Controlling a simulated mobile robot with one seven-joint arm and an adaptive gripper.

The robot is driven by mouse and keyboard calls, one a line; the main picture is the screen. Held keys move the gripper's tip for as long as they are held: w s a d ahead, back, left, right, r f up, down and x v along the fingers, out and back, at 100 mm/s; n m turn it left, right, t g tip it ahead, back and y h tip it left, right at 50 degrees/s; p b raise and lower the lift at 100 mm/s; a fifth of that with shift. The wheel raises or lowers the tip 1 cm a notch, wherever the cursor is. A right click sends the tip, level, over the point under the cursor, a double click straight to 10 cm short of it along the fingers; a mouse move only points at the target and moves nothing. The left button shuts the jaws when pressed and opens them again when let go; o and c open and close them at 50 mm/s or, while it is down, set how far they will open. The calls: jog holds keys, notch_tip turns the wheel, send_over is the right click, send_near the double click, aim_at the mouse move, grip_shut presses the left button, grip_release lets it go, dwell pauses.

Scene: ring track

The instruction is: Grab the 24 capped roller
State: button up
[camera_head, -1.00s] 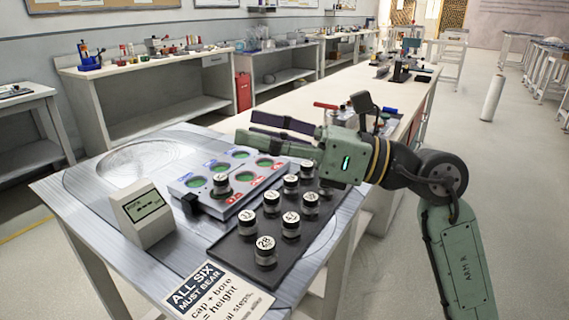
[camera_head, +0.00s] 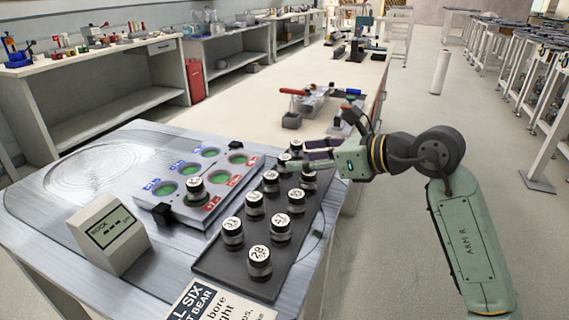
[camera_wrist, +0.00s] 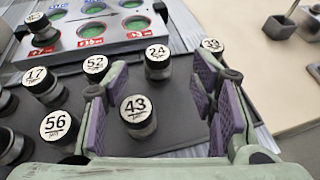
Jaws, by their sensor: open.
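The capped roller marked 24 (camera_wrist: 157,62) stands upright on the dark tray in the wrist view, with a white top and dark sides. My gripper (camera_wrist: 163,75) is open, its purple-padded fingers spread left and right of this roller's line. Roller 43 (camera_wrist: 138,115) stands between the fingers, nearer my palm. In the head view my gripper (camera_head: 298,156) is low over the far right end of the tray (camera_head: 225,265). The fingers partly hide the rollers there, and I cannot read which one is 24.
Rollers 52 (camera_wrist: 95,68), 17 (camera_wrist: 40,82) and 56 (camera_wrist: 60,127) stand left; roller 39 (camera_wrist: 212,46) stands beyond the right finger. The grey block (camera_head: 172,215) with green-bottomed wells holds one roller (camera_head: 194,190). A display box (camera_head: 108,235) stands at the left.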

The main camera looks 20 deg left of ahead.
aim_at(291, 159)
jog(key=shift+p+x, duration=0.6)
jog(key=shift+x, duration=1.8)
jog(key=shift+s, duration=0.15)
jog(key=shift+c, duration=0.6)
grip_shut()
